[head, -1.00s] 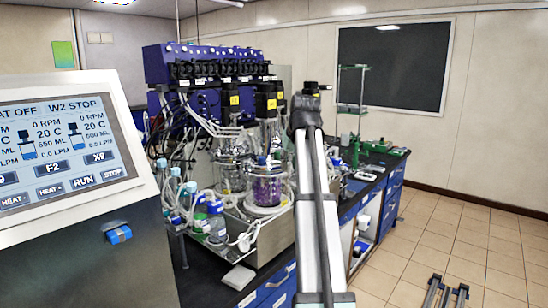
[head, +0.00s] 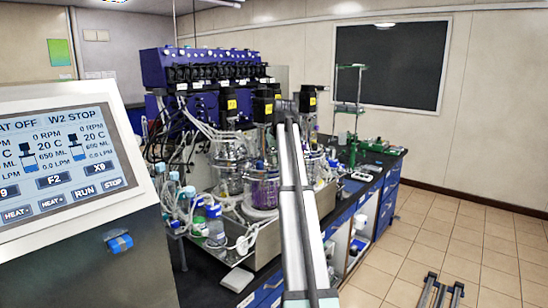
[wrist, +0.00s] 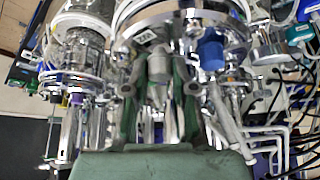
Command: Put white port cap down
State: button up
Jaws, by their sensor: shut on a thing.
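In the wrist view, my gripper (wrist: 160,75) points in among the metal fittings of a bioreactor head. Its two dark fingers are closed on a small pale grey-white cylindrical piece, which I take to be the white port cap (wrist: 158,63). The metal head plate (wrist: 150,20) lies just beyond the fingertips, and I cannot tell whether the cap touches it. A blue cap (wrist: 211,50) sits on a fitting right of the fingers. In the head view, my arm rises in front of the bioreactors and my gripper is hidden.
Glass bioreactor vessels (head: 263,190) with black motors (head: 263,105) stand on the bench, crowded by tubing and bottles (head: 214,225). A control screen (head: 65,150) stands at the left. A white flat block (head: 237,279) lies near the bench's front edge. Open floor lies at the right.

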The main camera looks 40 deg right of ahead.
jog(key=shift+s+a+f, duration=0.1)
jog(key=shift+s+f, duration=0.05)
jog(key=shift+f, duration=0.25)
jog(key=shift+f, duration=0.25)
jog(key=shift+f, duration=0.1)
jog(key=shift+s+a+f, duration=0.1)
jog(key=shift+s+f, duration=0.1)
jog(key=shift+f, duration=0.15)
jog(key=o, duration=0.8)
jog(key=shift+f, duration=0.1)
jog(key=shift+o, duration=0.2)
jog(key=shift+w+f, duration=0.1)
jog(key=shift+f, duration=0.05)
